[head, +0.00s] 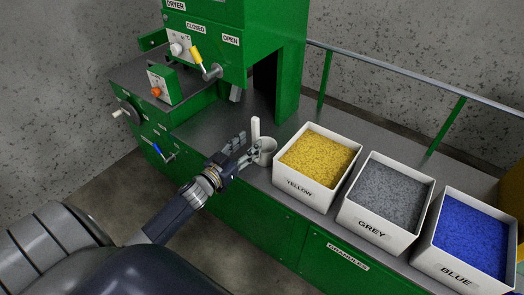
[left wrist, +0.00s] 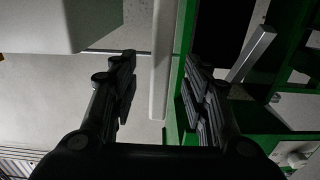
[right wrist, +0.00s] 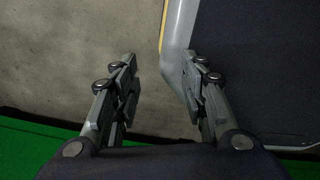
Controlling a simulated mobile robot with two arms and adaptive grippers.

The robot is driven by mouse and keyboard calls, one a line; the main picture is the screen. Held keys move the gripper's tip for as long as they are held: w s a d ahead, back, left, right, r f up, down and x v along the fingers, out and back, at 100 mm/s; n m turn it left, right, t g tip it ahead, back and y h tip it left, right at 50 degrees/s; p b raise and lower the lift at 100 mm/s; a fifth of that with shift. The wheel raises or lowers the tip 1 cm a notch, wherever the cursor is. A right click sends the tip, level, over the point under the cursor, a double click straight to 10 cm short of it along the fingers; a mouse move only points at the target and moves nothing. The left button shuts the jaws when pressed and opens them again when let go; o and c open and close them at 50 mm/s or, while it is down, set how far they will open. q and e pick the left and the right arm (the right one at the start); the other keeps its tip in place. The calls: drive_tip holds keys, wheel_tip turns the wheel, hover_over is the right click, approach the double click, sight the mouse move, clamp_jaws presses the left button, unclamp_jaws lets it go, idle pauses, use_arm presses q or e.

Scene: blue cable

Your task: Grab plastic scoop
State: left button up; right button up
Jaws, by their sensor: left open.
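The white plastic scoop (head: 265,150) stands on the grey counter just left of the yellow bin, its handle (head: 255,130) pointing up. My left gripper (head: 246,149) is open at the scoop, with its fingers near the handle and partly in front of the cup. In the left wrist view a pale upright bar, which looks like the handle (left wrist: 160,60), shows between the open fingers (left wrist: 158,80). I cannot tell whether either finger touches it. My right gripper (right wrist: 158,80) is open and empty in the right wrist view; it is not in the head view.
White bins of yellow (head: 317,162), grey (head: 387,194) and blue (head: 464,239) granules stand right of the scoop. A green dryer machine (head: 275,60) with levers rises behind the counter (head: 220,119). A metal rail (head: 400,75) runs along the back.

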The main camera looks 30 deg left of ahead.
sight(254, 140)
use_arm(q)
drive_tip(key=shift+w, duration=0.7)
drive_tip(key=w, duration=0.4)
drive_tip(key=shift+d+f, duration=0.15)
drive_tip(key=shift+f, duration=0.05)
drive_tip(key=c, duration=0.8)
clamp_jaws()
use_arm(e)
drive_tip(key=shift+w+a, duration=0.35)
drive_tip(key=shift+w, duration=0.1)
